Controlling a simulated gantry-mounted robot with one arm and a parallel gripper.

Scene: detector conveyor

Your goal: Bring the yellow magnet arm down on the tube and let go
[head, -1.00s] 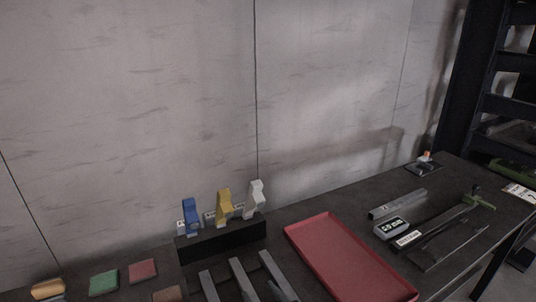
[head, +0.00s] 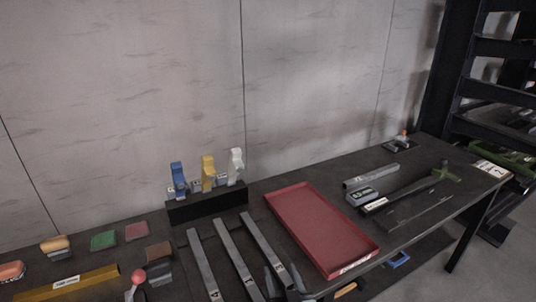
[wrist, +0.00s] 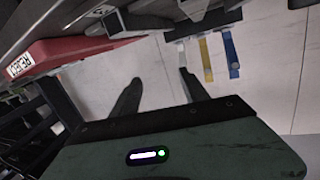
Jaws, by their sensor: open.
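The yellow magnet arm (head: 208,172) stands raised on a black block (head: 213,204) against the wall, between a blue arm (head: 178,177) and a white arm (head: 236,165). The yellow arm (wrist: 205,60) also shows in the wrist view, apart from my fingers. Three long grey tubes lie in front of the block: left (head: 203,268), middle (head: 238,260) and right (head: 264,247). I cannot tell which one the task means. My gripper (head: 286,283) is at the bottom of the head view, near the tubes' front ends. In the wrist view its dark fingers (wrist: 158,92) are apart and empty.
A red tray (head: 308,213) lies right of the tubes. Beyond it are a grey bar (head: 371,175), a small display box (head: 361,196) and a long dark tool (head: 408,189). Coloured blocks and a yellow bar (head: 68,287) lie at left. The wall is close behind the block.

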